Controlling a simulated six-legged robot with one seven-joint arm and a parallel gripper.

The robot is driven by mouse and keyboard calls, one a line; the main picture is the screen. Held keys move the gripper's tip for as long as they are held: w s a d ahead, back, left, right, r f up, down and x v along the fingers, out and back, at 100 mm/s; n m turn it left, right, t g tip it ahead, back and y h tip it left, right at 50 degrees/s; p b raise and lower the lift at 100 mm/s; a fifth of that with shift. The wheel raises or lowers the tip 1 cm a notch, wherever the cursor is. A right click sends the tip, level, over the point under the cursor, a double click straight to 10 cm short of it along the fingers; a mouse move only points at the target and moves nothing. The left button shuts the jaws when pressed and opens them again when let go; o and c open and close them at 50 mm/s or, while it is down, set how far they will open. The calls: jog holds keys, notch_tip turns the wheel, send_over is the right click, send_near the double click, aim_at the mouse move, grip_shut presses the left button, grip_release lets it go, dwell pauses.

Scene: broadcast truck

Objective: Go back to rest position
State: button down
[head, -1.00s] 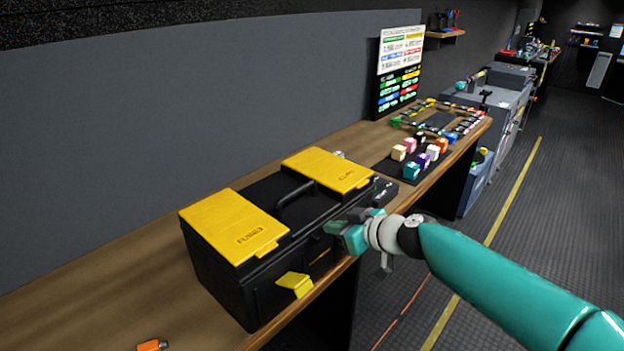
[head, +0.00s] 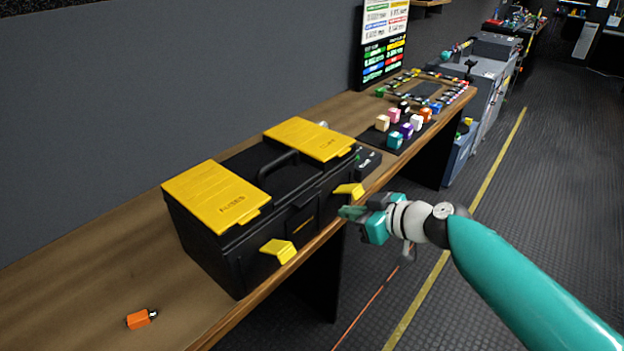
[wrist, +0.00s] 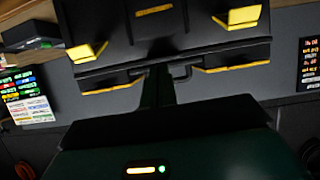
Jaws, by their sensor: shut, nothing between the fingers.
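My gripper (head: 352,213) is shut and empty in the head view. It is in the air just off the front right corner of the black toolbox (head: 222,255), near the bench's front edge, and apart from the box as far as I can tell. The toolbox stands on the wooden bench (head: 70,290) with two yellow lids on top and two yellow latches (head: 278,250) sticking out at its front. In the wrist view the toolbox's dark front and its yellow latches (wrist: 85,52) show beyond my gripper's dark body.
An orange piece (head: 140,319) lies on the bench at the near left. Several coloured blocks (head: 396,140) sit on a dark mat behind the toolbox. A label board (head: 384,45) stands at the wall. The floor aisle (head: 460,270) to the right is clear.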

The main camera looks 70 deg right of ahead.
jog(key=w+a+r+n+g+y, duration=0.15)
jog(key=w+a+r, duration=0.25)
jog(key=w+a, duration=0.4)
jog(key=w+a+r+n+y, duration=0.15)
jog(key=w+a+r, duration=0.25)
jog(key=w+a, duration=0.4)
jog(key=w+a+f+g, duration=0.2)
jog(key=a, duration=0.9)
jog(key=w+a+f+g+y, duration=0.1)
jog(key=w+a+f+g, duration=0.1)
jog(key=a, duration=0.9)
jog(key=shift+w+a+f+n+g, duration=0.3)
jog(key=shift+w+f+g, duration=0.1)
jog(key=shift+w+g, duration=0.25)
jog(key=shift+w+d, duration=0.1)
jog(key=shift+d, duration=0.05)
